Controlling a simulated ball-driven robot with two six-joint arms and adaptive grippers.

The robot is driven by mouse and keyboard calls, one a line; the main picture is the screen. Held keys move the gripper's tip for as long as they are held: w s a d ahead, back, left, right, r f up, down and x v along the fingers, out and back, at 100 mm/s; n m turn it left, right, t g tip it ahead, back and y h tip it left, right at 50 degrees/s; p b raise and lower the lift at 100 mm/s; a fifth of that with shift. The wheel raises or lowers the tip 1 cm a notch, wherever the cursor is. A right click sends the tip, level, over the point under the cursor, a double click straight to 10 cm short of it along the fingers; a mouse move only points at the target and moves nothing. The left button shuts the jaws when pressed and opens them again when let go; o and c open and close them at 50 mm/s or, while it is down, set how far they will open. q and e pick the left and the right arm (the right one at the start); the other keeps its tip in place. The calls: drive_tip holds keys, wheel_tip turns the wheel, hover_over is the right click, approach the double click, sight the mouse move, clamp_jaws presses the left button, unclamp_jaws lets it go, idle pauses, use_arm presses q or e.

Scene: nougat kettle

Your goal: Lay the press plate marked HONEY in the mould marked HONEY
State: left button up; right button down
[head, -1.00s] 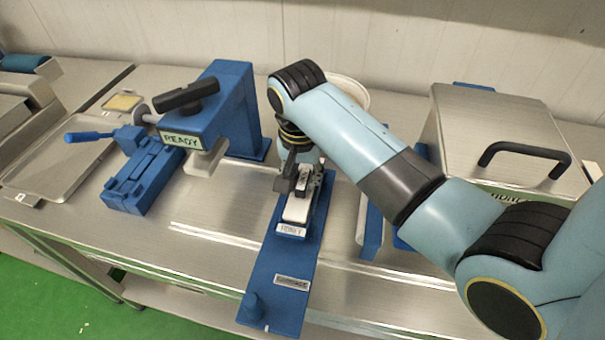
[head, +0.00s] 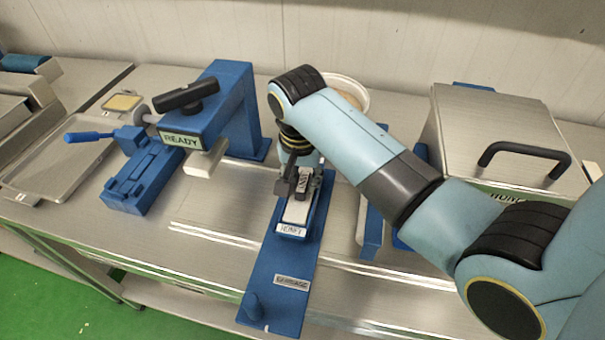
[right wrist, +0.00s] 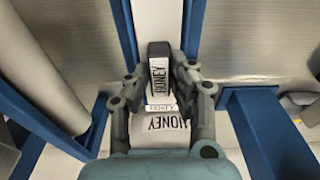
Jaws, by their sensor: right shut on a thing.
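My right gripper (head: 300,184) is shut on that grip. The plate's pale body (head: 297,210) appears low inside the blue rim of the mould, whose front label (head: 291,230) reads HONEY. I cannot tell whether the plate touches the bottom. My fingers and arm hide its far end. My left gripper is not in view.
The mould stands on a long blue base with a second, hard-to-read label (head: 291,283) and a peg (head: 253,302). A blue press marked READY (head: 182,140) stands left. A lidded steel box (head: 510,130) stands right. A pale tub (head: 345,88) is behind my arm.

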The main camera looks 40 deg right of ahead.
drive_tip(key=shift+f, duration=0.1)
drive_tip(key=c, duration=0.7)
unclamp_jaws()
drive_tip(key=shift+o, duration=0.2)
drive_tip(key=shift+r, duration=4.05)
drive_tip(key=shift+s+f, duration=0.1)
